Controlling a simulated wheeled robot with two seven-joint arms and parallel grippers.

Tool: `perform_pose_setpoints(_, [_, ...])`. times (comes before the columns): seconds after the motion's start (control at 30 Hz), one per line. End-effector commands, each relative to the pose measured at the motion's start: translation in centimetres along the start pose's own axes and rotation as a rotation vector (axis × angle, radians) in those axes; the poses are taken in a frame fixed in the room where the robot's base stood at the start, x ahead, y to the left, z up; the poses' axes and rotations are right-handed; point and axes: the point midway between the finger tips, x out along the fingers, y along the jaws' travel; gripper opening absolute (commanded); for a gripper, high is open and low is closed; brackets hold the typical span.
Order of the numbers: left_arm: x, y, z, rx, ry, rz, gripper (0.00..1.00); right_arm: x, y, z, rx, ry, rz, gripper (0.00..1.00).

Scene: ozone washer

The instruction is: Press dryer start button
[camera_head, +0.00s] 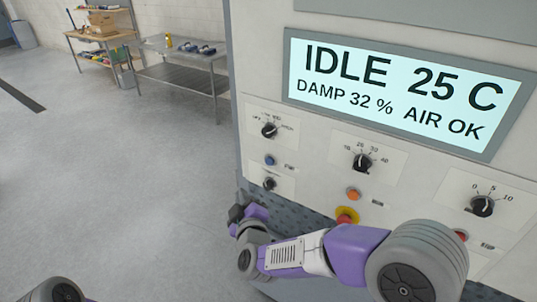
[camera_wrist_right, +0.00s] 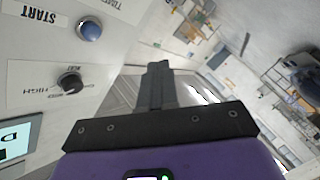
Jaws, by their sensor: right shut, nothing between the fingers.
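The dryer's front panel (camera_head: 325,135) fills the right of the head view, its display (camera_head: 405,92) reading IDLE 25 C, DAMP 32 %, AIR OK. A small blue button (camera_head: 270,160) sits at the panel's left, between two black knobs. In the right wrist view a blue button (camera_wrist_right: 89,29) has a START label beside it. My right gripper (camera_head: 238,212) is at the panel's lower left, below the blue button in the picture. In the wrist view its fingers (camera_wrist_right: 158,85) are together and empty, apart from the button. My left gripper is out of view.
The panel also holds an orange button (camera_head: 354,194), a red button on yellow (camera_head: 347,215) and black knobs (camera_head: 362,161). A metal table (camera_head: 180,73) and a wooden shelf (camera_head: 100,38) stand at the back left. Open floor (camera_head: 110,170) lies left of the machine.

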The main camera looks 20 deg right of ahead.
Motion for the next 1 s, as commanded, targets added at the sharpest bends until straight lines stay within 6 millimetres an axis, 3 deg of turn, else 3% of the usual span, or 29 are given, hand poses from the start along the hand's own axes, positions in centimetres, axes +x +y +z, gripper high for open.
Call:
perform_pose_setpoints(0.03, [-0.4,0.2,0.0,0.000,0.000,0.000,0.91,-0.4,1.2,-1.0,-0.013,0.010,0.023,0.00])
perform_pose_setpoints(0.13, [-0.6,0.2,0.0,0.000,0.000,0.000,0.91,-0.7,2.2,-1.8,-0.033,0.017,0.050,0.00])
perform_pose_setpoints(0.57, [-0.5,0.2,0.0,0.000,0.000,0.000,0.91,-0.6,2.4,-1.7,-0.039,0.018,0.057,0.00])
perform_pose_setpoints(1.0, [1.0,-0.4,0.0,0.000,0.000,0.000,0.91,2.9,5.3,0.9,-0.036,0.016,0.060,0.00])
